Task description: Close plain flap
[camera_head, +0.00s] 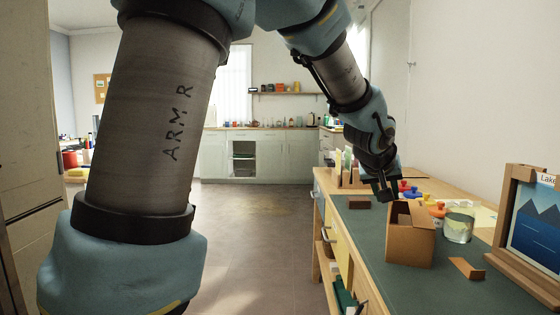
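A small brown cardboard box (410,247) stands upright on the green top of the workbench at the right. Its top looks open, with flap edges (420,213) standing up around the opening. I cannot tell which flap is the plain one. My gripper (386,192) points down just above the far left edge of the box, close to the raised cardboard. The gripper is small and dark here, so whether its fingers are apart, or touch the box, is unclear. The far side of the box and its inside are mostly hidden.
A metal can (459,228) stands right of the box, with coloured pots (434,209) behind. A framed lake picture (533,225) stands at the right edge. A brown block (358,202) and a flat brown piece (467,268) lie nearby. The green surface (400,290) in front is clear.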

